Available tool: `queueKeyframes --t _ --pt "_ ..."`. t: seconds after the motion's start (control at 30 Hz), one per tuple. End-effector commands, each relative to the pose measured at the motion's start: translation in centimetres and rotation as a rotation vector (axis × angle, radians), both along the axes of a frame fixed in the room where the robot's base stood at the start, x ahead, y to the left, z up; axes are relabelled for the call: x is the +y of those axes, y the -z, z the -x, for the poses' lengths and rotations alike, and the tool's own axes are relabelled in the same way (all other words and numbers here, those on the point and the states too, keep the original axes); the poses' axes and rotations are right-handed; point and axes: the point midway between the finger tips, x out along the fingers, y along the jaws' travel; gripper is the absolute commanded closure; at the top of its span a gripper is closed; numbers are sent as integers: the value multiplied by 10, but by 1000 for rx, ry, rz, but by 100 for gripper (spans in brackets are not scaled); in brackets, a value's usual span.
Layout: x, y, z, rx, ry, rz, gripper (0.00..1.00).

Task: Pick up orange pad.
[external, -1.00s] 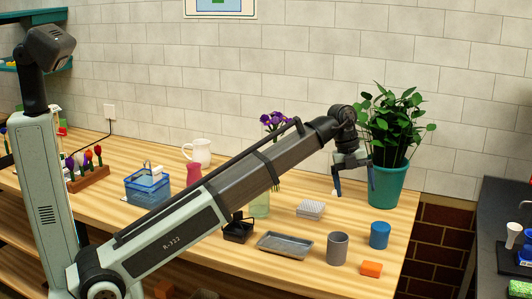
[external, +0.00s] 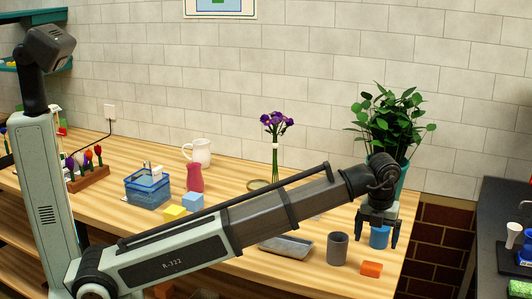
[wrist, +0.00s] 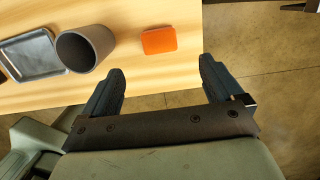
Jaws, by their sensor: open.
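The orange pad (external: 371,269) lies flat near the front right corner of the wooden table, right of a grey cup. In the wrist view the orange pad (wrist: 159,40) sits beyond my fingertips, roughly midway between them.
A grey cup (external: 337,248) stands just left of the pad, with a metal tray (external: 286,247) further left. The table's edge (wrist: 185,85) is close to the pad.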

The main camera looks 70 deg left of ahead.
Motion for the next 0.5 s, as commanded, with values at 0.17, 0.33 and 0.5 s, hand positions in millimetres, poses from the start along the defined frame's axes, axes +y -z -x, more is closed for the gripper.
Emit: queueKeyframes --t 0.17,0.33,0.5 --pt "3 30 -1 2 -1 1 6" --pt "4 47 -3 1 -1 1 6" --pt "5 54 -5 -1 -1 2 6"
